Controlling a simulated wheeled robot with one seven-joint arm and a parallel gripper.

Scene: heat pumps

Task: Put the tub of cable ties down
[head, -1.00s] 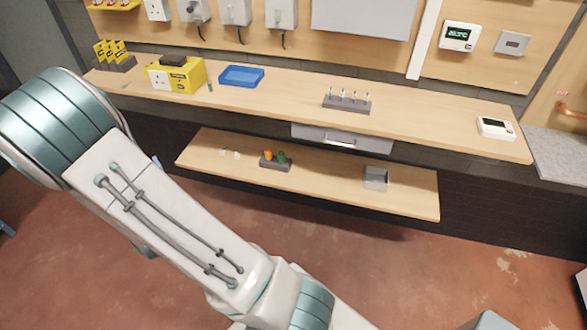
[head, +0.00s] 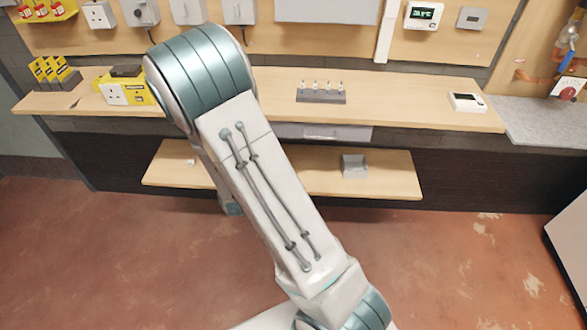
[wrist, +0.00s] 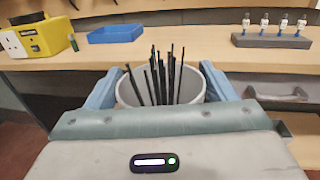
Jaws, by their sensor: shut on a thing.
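The tub of cable ties (wrist: 185,88) is a light grey round tub with several black ties standing up out of it. It shows in the wrist view, upright, between the two blue fingers of my gripper (wrist: 160,92). My gripper is shut on the tub, one finger at each side. The wooden worktop (wrist: 185,58) lies beyond the tub; it also shows in the head view (head: 420,108). In the head view my arm crosses the middle, and the gripper and tub are not in sight. The tub's base is hidden behind my gripper's body.
On the worktop are a yellow box with a socket (head: 125,92), a blue tray (wrist: 117,33), a grey rack with small pegs (head: 321,97) and a white thermostat (head: 467,102). A lower shelf (head: 390,185) holds a grey box (head: 354,165). Worktop between rack and thermostat is clear.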

